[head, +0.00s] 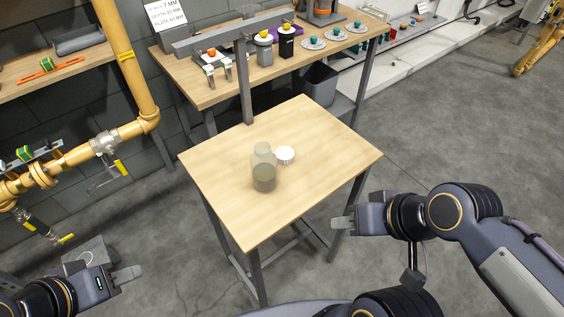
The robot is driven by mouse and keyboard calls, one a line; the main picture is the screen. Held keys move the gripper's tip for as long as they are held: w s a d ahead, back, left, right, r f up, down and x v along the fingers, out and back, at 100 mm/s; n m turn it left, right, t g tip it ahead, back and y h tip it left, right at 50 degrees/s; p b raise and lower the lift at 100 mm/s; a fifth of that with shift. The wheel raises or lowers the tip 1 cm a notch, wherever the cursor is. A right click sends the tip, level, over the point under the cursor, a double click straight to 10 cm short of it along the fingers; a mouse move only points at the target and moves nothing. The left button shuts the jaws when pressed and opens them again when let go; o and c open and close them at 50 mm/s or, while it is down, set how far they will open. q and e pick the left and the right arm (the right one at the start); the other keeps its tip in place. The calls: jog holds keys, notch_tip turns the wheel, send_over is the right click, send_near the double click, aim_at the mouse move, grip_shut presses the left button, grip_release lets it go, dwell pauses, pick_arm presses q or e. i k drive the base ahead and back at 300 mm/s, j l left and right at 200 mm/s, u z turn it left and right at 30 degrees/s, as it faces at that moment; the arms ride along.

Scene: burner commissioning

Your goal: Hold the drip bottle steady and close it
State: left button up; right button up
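The drip bottle (264,171), a translucent grey-green bottle with a narrower neck, stands upright near the middle of the small wooden table. Its neck shows no cap on it. A white ribbed cap (285,155) lies on the table just right of the bottle. My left gripper (128,275) is off the table at the lower left, well away from the bottle. My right gripper (343,224) is beyond the table's right front edge, apart from bottle and cap. Neither gripper appears to hold anything. The finger gaps are not clear from this angle.
The rest of the small table top (325,135) is clear. A grey post (244,85) rises at its back edge. A workbench (205,92) with several small fittings stands behind. Yellow gas pipes (128,60) with valves run along the left wall. A dark bin (319,84) stands behind the table.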

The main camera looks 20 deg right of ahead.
aim_at(263, 164)
jog(key=k, duration=0.6)
jog(key=z, duration=1.25)
jog(key=i+j, duration=0.1)
jog(key=j, duration=1.25)
jog(key=i+j, duration=0.15)
jog(key=j, duration=0.55)
jog(key=i+j, duration=0.1)
jog(key=j, duration=0.55)
jog(key=i+j, duration=0.1)
jog(key=j, duration=0.6)
jog(key=i, duration=0.5)
